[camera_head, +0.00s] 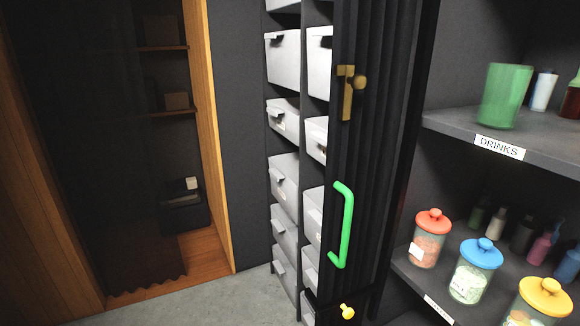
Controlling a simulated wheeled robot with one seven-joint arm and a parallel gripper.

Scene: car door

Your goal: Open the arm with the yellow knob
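A small yellow knob (347,311) shows at the bottom edge of the view, right of centre. It sits on a dark part (365,305) low down, below the green handle. Most of that dark part is cut off by the lower edge, and I cannot tell whether it is open or closed. My gripper is not in view.
A dark ribbed panel (376,150) bears a brass latch (348,92) and a green handle (345,225). White bins (283,175) stand behind it. Right shelves (455,128) hold jars and a green cup (504,95). Grey floor (215,295) is clear at lower left.

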